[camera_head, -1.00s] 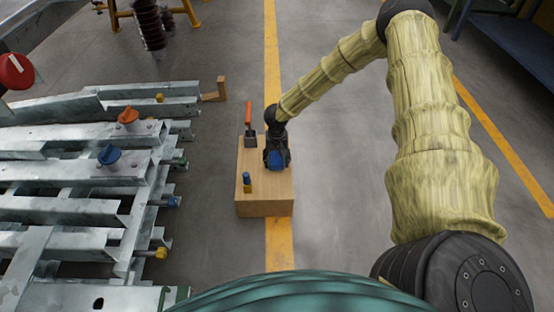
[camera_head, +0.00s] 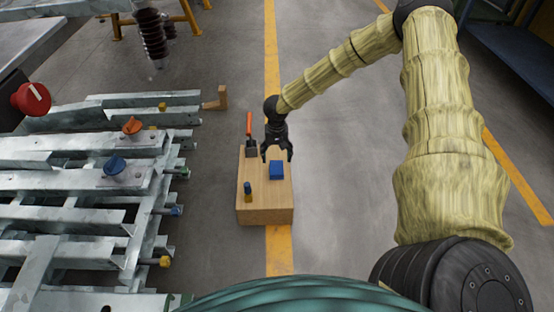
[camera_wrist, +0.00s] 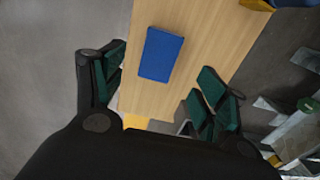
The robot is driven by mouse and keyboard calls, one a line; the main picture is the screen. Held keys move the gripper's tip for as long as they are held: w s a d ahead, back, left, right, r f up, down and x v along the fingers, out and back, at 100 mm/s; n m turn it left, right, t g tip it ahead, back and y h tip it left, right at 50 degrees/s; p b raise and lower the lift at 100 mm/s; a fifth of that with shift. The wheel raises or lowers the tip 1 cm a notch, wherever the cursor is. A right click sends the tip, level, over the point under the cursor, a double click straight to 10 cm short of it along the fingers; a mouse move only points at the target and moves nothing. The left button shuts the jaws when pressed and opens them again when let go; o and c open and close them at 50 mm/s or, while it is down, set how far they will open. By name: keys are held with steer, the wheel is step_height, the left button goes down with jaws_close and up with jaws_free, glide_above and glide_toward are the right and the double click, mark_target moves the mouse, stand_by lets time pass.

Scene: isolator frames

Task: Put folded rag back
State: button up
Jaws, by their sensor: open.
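The folded rag (camera_head: 277,169) is a small blue block shape lying flat on top of the wooden box (camera_head: 265,216). In the wrist view the rag (camera_wrist: 161,54) lies on the pale wood (camera_wrist: 203,45), ahead of my fingers and apart from them. My gripper (camera_head: 277,158) is open and empty, just behind the rag in the head view. Its green-padded fingers show wide apart in the wrist view (camera_wrist: 157,88).
A scraper with a red-orange handle (camera_head: 249,124) and a small blue-and-yellow item (camera_head: 248,188) are on the box. Galvanised steel frames (camera_head: 80,222) with coloured knobs stand at the left. The grey floor (camera_head: 340,190) right of the box is clear.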

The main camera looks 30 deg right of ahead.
steer(key=s+a+f+h, duration=0.1)
steer(key=s+a, duration=0.1)
steer(key=s+a+f+n+h, duration=0.1)
steer(key=s+a, duration=0.1)
steer(key=s, duration=0.1)
steer(key=s+a+f+p, duration=0.1)
steer(key=s, duration=0.1)
steer(key=shift+s+a+n+h, duration=0.15)
steer(key=shift+a+n+h, duration=0.25)
steer(key=s+a+f+n+y, duration=0.1)
steer(key=s+a, duration=0.3)
steer(key=s, duration=0.6)
steer(key=s+a+f+n+y, duration=0.1)
steer(key=s+a, duration=0.4)
steer(key=s, duration=0.6)
steer(key=s+a+f+n, duration=0.1)
steer(key=s+a, duration=0.4)
steer(key=s, duration=0.6)
steer(key=shift+f+n+y, duration=0.4)
steer(key=shift+n, duration=0.2)
steer(key=shift+a+r, duration=0.1)
steer(key=shift+r, duration=0.05)
